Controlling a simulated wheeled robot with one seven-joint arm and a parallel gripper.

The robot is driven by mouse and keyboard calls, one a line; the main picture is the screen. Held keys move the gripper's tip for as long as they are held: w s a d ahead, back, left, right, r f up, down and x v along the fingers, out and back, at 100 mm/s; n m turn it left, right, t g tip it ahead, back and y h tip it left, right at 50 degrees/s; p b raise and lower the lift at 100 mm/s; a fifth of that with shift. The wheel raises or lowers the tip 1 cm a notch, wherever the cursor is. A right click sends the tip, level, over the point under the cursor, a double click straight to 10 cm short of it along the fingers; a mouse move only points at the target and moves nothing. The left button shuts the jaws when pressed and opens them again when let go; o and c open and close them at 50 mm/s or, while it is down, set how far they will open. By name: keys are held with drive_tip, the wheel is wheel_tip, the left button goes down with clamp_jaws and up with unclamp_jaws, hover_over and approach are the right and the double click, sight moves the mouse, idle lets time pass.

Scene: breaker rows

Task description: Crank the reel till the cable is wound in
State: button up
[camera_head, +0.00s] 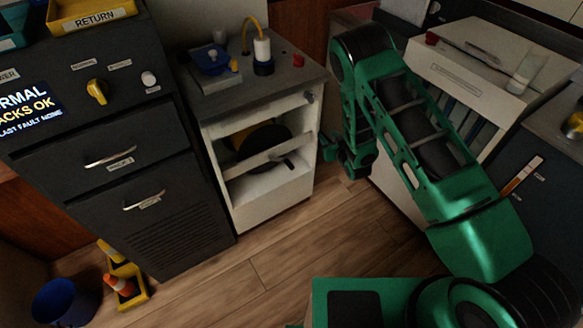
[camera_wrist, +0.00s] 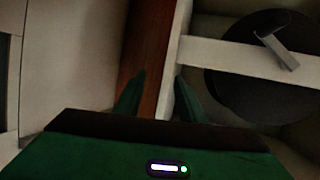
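The reel (camera_head: 272,135) is a dark disc inside the open front of a white cabinet, behind a white crossbar (camera_head: 265,155). It also shows in the wrist view (camera_wrist: 235,95). The crank handle (camera_wrist: 279,50) is a short grey bar on the reel's front, by the crossbar. A yellow cable (camera_head: 246,38) loops on the cabinet top into a white and blue fitting (camera_head: 262,52). My gripper (camera_wrist: 160,85) is empty, its two green fingers apart at the cabinet's side edge, left of the handle in the wrist view. In the head view it is beside the cabinet, partly hidden.
A dark console (camera_head: 130,130) with drawers and knobs stands left of the cabinet. A white unit (camera_head: 475,85) stands behind my arm at the right. Wood floor (camera_head: 270,255) in front is clear.

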drive_tip(key=s+a+f+n+y, duration=0.1)
drive_tip(key=s+a+f+y, duration=0.2)
drive_tip(key=s+a+f, duration=0.4)
drive_tip(key=n+t+y, duration=0.2)
drive_tip(key=y, duration=0.1)
approach(293, 168)
drive_tip(key=x, duration=1.1)
drive_tip(key=shift+w+a+f, duration=0.1)
drive_tip(key=shift+w+a, duration=0.1)
clamp_jaws()
